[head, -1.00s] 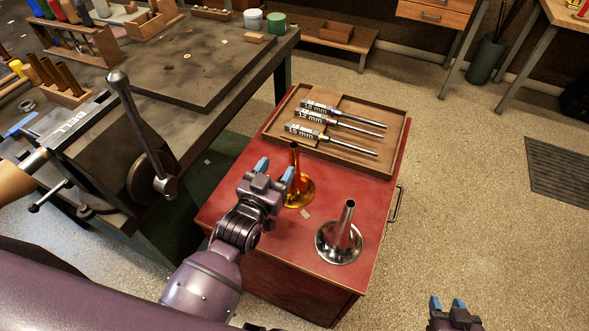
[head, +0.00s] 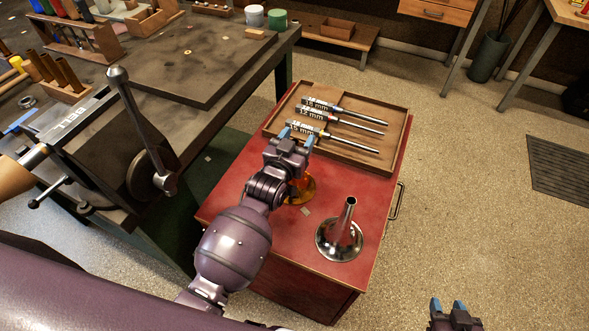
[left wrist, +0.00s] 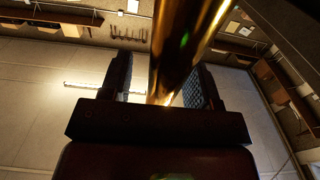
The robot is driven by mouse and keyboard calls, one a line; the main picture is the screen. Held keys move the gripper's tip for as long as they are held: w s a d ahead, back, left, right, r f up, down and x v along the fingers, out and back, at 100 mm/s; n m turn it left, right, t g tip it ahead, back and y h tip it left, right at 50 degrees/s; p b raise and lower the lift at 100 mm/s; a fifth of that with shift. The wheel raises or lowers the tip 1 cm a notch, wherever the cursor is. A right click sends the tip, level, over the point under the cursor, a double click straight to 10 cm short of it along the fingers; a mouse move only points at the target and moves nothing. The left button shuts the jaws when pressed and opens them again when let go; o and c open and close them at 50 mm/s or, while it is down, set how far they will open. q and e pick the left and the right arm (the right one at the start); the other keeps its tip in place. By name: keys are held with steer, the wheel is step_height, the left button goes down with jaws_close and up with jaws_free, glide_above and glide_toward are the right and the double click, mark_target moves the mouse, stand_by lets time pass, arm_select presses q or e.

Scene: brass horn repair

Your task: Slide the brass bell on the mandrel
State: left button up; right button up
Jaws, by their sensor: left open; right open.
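The brass bell (head: 303,191) stands flare down on the red cabinet top, mostly hidden behind my left gripper (head: 297,132). In the left wrist view its brass tube (left wrist: 180,45) runs between the two open fingers (left wrist: 160,88); I cannot tell whether they touch it. A bar marked BELL (head: 75,122), apparently the mandrel's, is at the vise on the bench at left, with a silver rod and a tan end below it. My right gripper (head: 448,305) is open and empty at the bottom right, away from the cabinet.
A silver bell (head: 340,238) stands right of the brass one on the red cabinet (head: 235,205). A wooden tray (head: 395,148) with three marked rods lies behind. The vise handle (head: 140,120) rises between cabinet and bar. A gap separates bench and cabinet.

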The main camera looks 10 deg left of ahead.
steer(key=shift+w, duration=0.2)
arm_select(q)
steer(key=c, duration=0.4)
jaws_close()
arm_select(e)
steer(key=shift+w+r, duration=0.15)
steer(key=shift+r, duration=0.05)
steer(key=shift+s, duration=0.2)
